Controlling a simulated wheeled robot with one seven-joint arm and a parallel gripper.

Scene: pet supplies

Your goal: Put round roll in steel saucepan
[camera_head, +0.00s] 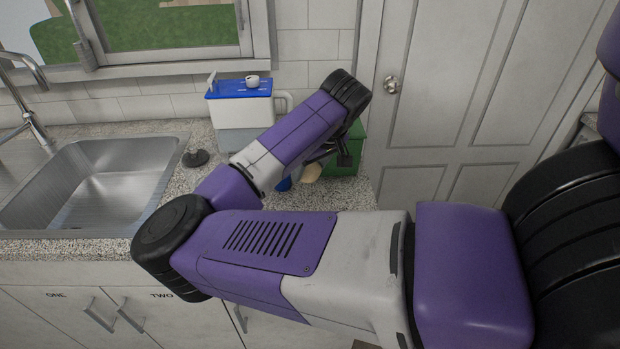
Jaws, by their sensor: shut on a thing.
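My gripper (322,160) is mostly hidden behind my purple and white arm, over the right end of the counter. It is shut on a beige, rounded thing just below its dark fingers, which looks like the round roll (311,172); only a small part of it shows. I cannot make out the steel saucepan; my arm covers much of the counter's right part.
A green box (352,150) stands beside my gripper, near the door. A small blue thing (284,184) shows under my arm. A white container with a blue lid (240,105) stands behind.

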